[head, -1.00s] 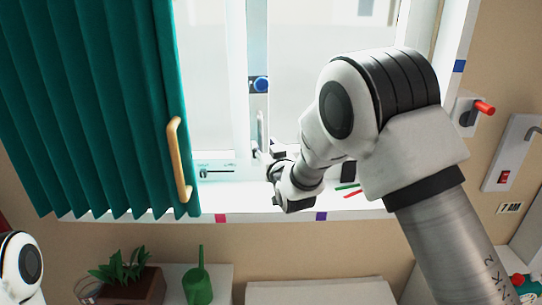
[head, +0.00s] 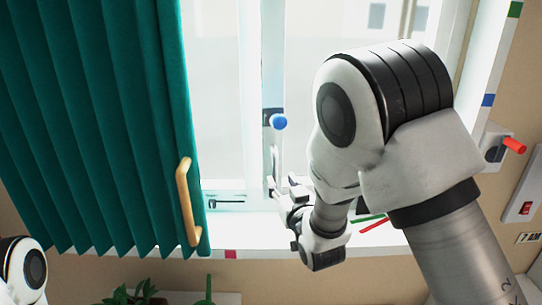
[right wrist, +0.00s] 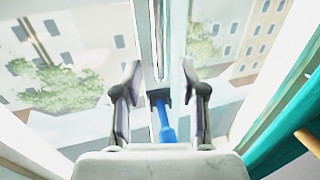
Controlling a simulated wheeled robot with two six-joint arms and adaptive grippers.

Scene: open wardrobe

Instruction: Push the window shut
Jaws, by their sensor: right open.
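The window has pale frames and bright panes; its left pane (head: 221,90) and right pane (head: 330,35) stand either side of a pale upright (head: 250,100). A blue round knob (head: 278,121) sits on the middle frame, with a slim upright handle (head: 274,160) below it. My right gripper (head: 282,184) is open, just below that handle, over the sill. In the right wrist view its fingers (right wrist: 160,92) are spread, with the blue knob's stem (right wrist: 165,124) showing between them. I cannot tell if they touch it, or how wide any gap is. My left gripper is out of view.
A green curtain (head: 90,110) with a wooden handle (head: 188,202) covers the left side. A green and a red stick (head: 373,225) lie on the sill. A red-tipped wall knob (head: 513,145) and a switch plate (head: 528,200) are at right. A plant (head: 130,296) is below.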

